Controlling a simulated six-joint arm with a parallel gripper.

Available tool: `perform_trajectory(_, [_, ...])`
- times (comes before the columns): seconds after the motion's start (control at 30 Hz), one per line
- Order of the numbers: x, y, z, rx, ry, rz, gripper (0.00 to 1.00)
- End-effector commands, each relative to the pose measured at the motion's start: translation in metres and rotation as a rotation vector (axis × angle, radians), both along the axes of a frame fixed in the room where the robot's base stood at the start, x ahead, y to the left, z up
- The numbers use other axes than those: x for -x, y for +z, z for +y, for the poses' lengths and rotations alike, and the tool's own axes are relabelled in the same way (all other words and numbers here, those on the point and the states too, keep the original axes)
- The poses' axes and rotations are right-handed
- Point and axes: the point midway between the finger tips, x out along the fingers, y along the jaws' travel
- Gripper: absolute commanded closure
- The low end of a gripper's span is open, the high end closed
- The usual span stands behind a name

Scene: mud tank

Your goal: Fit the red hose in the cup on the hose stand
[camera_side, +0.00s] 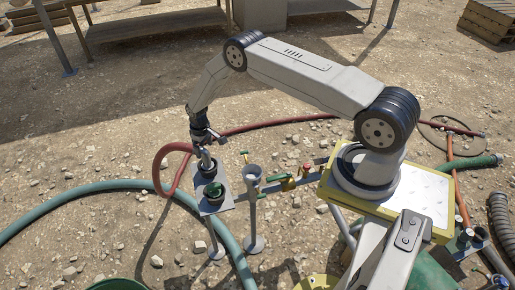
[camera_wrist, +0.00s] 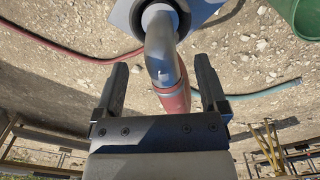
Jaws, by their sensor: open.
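The red hose (camera_side: 171,163) loops up on the left and ends in a grey metal elbow (camera_wrist: 160,45). The hose stand's plate (camera_side: 228,203) carries dark cups. In the wrist view the elbow's end sits down inside a dark-rimmed cup (camera_wrist: 180,8); how deep is hidden. In the side view this is the rear cup (camera_side: 207,170), beneath my gripper (camera_side: 204,138). My gripper is open, its two fingers on either side of the elbow and the hose's red collar (camera_wrist: 174,98), with gaps visible on both sides in the wrist view (camera_wrist: 163,76).
The front cup (camera_side: 214,190) holds something green. A grey post with a cup top (camera_side: 253,173) stands just right of the plate. A teal hose (camera_side: 100,187) crosses the ground at left. A pipe with brass fittings (camera_side: 288,184) lies farther right.

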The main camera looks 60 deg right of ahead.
Motion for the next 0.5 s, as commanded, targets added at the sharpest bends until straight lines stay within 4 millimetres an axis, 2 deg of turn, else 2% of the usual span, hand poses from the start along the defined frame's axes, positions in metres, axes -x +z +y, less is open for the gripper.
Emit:
perform_trajectory(0.2, [0.000,0.023,0.000,0.000,0.000,-0.001,0.08])
perform_trajectory(0.5, [0.000,0.036,0.000,0.000,0.000,-0.001,0.08])
